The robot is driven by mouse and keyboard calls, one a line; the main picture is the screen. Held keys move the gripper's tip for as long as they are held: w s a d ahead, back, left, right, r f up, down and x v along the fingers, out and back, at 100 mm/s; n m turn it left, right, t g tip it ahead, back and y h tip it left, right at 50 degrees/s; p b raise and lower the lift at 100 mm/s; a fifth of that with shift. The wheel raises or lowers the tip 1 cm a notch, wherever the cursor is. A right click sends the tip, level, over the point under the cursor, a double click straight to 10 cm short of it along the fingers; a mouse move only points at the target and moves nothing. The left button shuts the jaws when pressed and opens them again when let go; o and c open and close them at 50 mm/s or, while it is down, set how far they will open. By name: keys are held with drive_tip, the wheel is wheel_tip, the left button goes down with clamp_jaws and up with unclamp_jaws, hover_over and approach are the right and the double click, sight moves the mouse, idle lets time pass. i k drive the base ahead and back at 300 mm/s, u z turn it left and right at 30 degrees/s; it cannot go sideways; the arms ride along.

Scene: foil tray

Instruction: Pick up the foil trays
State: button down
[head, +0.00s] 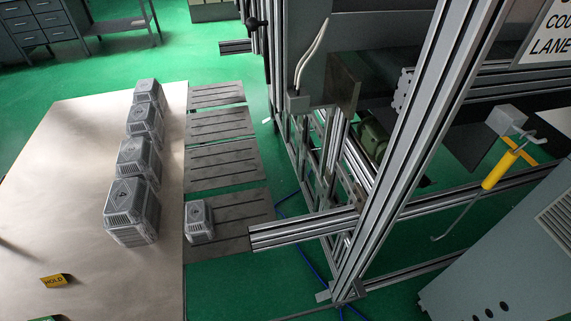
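Several silver-grey, ribbed, box-like pieces stand in a row along the right edge of a beige table; they may be the foil trays, perhaps stacked. The nearest piece (132,211) is the largest in view, with a dark mark on its top. Behind it are a second (139,162), a third (145,120) and the farthest (149,92). A smaller, lower grey piece (199,222) sits apart on the nearest dark slotted plate (245,207). My gripper is not in view.
The beige table (70,180) is mostly clear left of the row. A yellow HOLD marker (54,281) lies near its front. More slotted plates (220,124) run back beside the table, bare. An aluminium frame (400,150) and a grey cabinet (515,250) stand at right.

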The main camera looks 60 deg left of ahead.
sight(199, 220)
drive_tip(key=u, duration=2.9)
drive_tip(key=k, duration=0.3)
drive_tip(key=u, duration=0.8)
drive_tip(key=i, duration=1.05)
drive_tip(key=u, duration=0.15)
